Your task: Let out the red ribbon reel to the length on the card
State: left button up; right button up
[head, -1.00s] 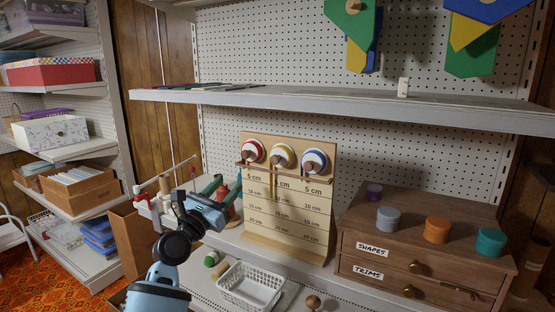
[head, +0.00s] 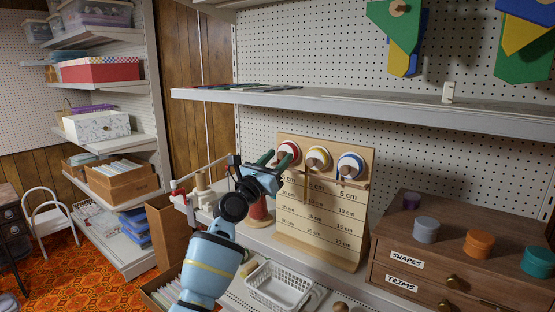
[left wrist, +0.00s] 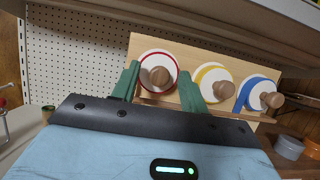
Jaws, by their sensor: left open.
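The red ribbon reel (head: 292,149) is the leftmost of three on an upright wooden board (head: 322,222) marked in centimetres. It is white-faced with a red rim and a wooden knob (left wrist: 158,77). My left gripper (head: 277,166) is open in front of this reel and partly hides it and the column below. In the left wrist view its green fingers (left wrist: 160,90) stand apart on either side of the red reel, with the knob between them; contact is unclear. No red ribbon hanging down can be made out. I cannot pick out the card. My right gripper is not in view.
The yellow reel (head: 318,158) and blue reel (head: 350,165) sit close to the right. A shelf (head: 360,104) runs above. A wooden drawer unit (head: 425,240) stands right, a white basket (head: 279,286) below, and a dark red spool (head: 260,213) left.

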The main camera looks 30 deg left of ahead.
pick_arm(q)
jog(key=shift+w, duration=0.3)
